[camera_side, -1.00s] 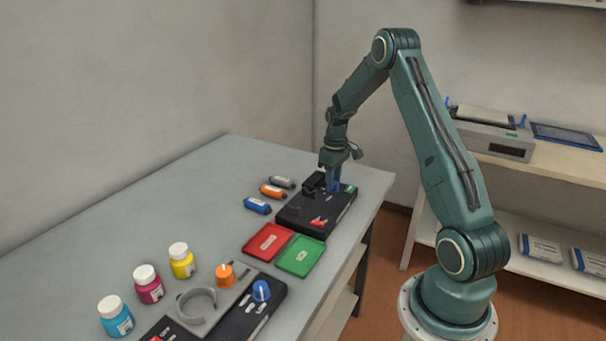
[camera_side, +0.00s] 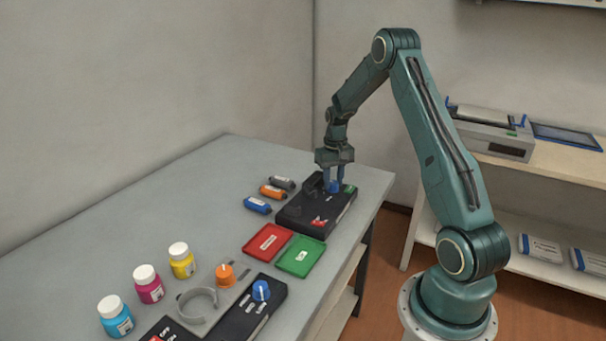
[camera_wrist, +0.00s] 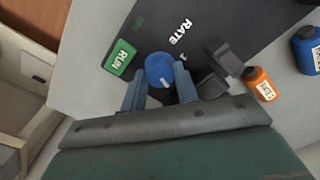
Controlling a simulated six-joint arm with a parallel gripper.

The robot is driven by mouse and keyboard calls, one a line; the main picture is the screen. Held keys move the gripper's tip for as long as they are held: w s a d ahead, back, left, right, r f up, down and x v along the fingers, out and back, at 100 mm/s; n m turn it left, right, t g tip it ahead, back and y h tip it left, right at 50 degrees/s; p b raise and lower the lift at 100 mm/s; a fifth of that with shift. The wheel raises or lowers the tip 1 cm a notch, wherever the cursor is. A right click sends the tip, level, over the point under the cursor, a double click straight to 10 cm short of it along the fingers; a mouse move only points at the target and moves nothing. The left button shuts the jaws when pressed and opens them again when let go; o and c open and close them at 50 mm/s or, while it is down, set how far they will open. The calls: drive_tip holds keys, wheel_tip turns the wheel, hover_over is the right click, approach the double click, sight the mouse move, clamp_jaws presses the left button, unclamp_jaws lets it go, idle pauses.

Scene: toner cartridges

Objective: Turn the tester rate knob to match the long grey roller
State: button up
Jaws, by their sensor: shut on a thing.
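The blue rate knob (camera_wrist: 158,66) stands on the black tester (camera_side: 292,214), beside the white RATE label, with a pale pointer mark on its edge towards my gripper. My gripper (camera_wrist: 160,80) points down over the tester's far end, its two fingers shut on the knob from opposite sides. In the side view the fingers partly hide the knob (camera_side: 335,187).
A green RUN button (camera_wrist: 120,57) and a dark cradle (camera_wrist: 222,65) flank the knob. Red (camera_side: 267,243) and green (camera_side: 299,256) trays lie in front of the tester. Bottles and a second black device (camera_side: 240,322) stand nearer. The table's left side is clear.

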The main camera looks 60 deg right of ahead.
sight(333, 183)
drive_tip(key=shift+m, duration=1.3)
drive_tip(key=o, duration=1)
drive_tip(key=shift+r, duration=0.1)
wheel_tip(333, 183, up, 14)
drive_tip(key=shift+f, duration=0.15)
drive_tip(key=shift+a, duration=0.1)
